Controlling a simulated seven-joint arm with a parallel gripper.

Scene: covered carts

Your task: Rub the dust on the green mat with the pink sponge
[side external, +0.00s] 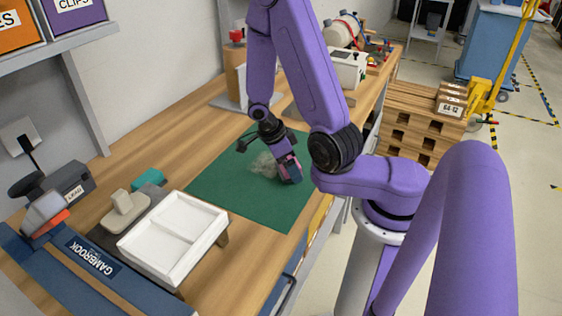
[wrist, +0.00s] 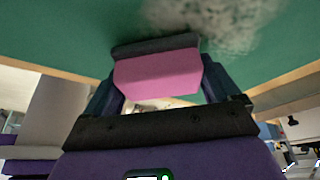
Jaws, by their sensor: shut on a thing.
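The green mat (side external: 238,195) lies flat on the wooden workbench. A grey smudge of dust (side external: 263,165) is on the mat, left of my gripper in the side view. In the wrist view the dust (wrist: 205,18) shows at the top, just beyond the sponge. My gripper (side external: 289,168) is shut on the pink sponge (wrist: 158,76), which has a dark grey layer on its far face. The sponge is down at the mat beside the dust. I cannot tell for certain whether it touches the mat.
A white two-part tray (side external: 172,238) stands left of the mat, with a beige-handled tool (side external: 124,210) and a teal block (side external: 148,178) beside it. A white box (side external: 347,68) stands behind on the bench. The bench's front edge is close to the mat's right side.

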